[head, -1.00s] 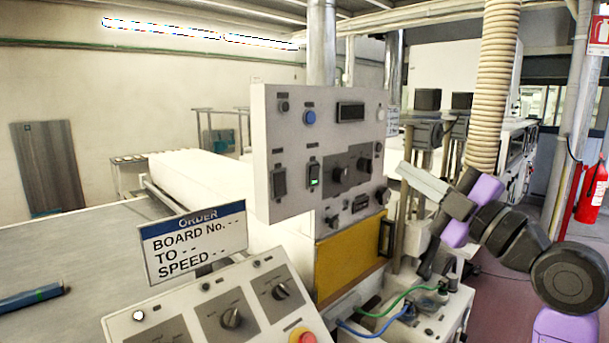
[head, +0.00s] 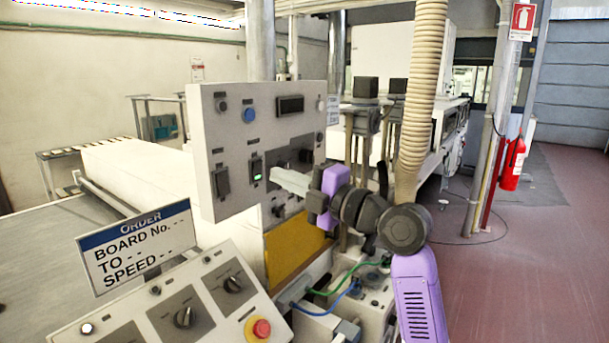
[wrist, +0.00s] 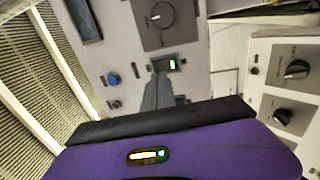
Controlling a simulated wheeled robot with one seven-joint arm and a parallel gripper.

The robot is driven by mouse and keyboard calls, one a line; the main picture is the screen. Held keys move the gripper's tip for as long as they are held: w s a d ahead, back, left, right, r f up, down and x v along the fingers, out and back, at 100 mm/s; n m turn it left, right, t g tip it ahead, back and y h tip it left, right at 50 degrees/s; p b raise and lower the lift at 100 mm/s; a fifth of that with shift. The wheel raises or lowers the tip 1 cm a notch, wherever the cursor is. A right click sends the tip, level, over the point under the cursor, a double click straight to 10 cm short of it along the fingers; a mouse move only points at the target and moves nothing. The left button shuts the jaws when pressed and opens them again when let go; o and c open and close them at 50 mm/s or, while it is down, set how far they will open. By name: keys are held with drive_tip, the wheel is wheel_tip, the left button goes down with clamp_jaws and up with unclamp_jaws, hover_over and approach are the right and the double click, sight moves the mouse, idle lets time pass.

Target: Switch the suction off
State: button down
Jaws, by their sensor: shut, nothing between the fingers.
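The upright grey control panel (head: 235,110) carries rocker switches, buttons, knobs and a dark display; its labels are too small to read. A rocker switch with a lit green lamp (head: 257,168) is near its lower middle, and a dark unlit rocker switch (head: 221,182) is to its left. My gripper (head: 273,174) is shut and empty, its fingertips just right of the green-lit switch. In the wrist view the closed fingertips (wrist: 160,79) lie over or right at the lower edge of the green-lit switch (wrist: 171,64), partly covering it. I cannot tell whether they touch.
A sloped console (head: 170,300) with knobs and a red stop button (head: 261,328) is in front, below an order sign (head: 135,245). Green and blue hoses (head: 325,300) run below my arm. A ribbed hose (head: 420,100) hangs behind it. Open floor (head: 540,250) is at right.

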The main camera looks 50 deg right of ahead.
sight(257, 165)
drive_tip(key=w, duration=0.1)
drive_tip(key=w+p, duration=0.1)
drive_tip(key=w, duration=0.1)
drive_tip(key=shift+w+r+p, duration=0.15)
drive_tip(key=shift+r+p, duration=0.15)
drive_tip(key=shift+r, duration=0.05)
drive_tip(key=shift+w+f, duration=0.1)
drive_tip(key=shift+w, duration=0.2)
drive_tip(key=shift+w+f+b, duration=0.1)
drive_tip(key=shift+b, duration=0.25)
drive_tip(key=shift+w+b, duration=0.1)
drive_tip(key=shift+b, duration=0.4)
drive_tip(key=shift+w+a+r+b, duration=0.15)
drive_tip(key=shift+r+b, duration=0.15)
drive_tip(key=shift+b, duration=0.75)
drive_tip(key=shift+w+r+b, duration=0.1)
drive_tip(key=shift+r+b, duration=0.3)
drive_tip(key=shift+r, duration=0.1)
drive_tip(key=shift+a, duration=0.1)
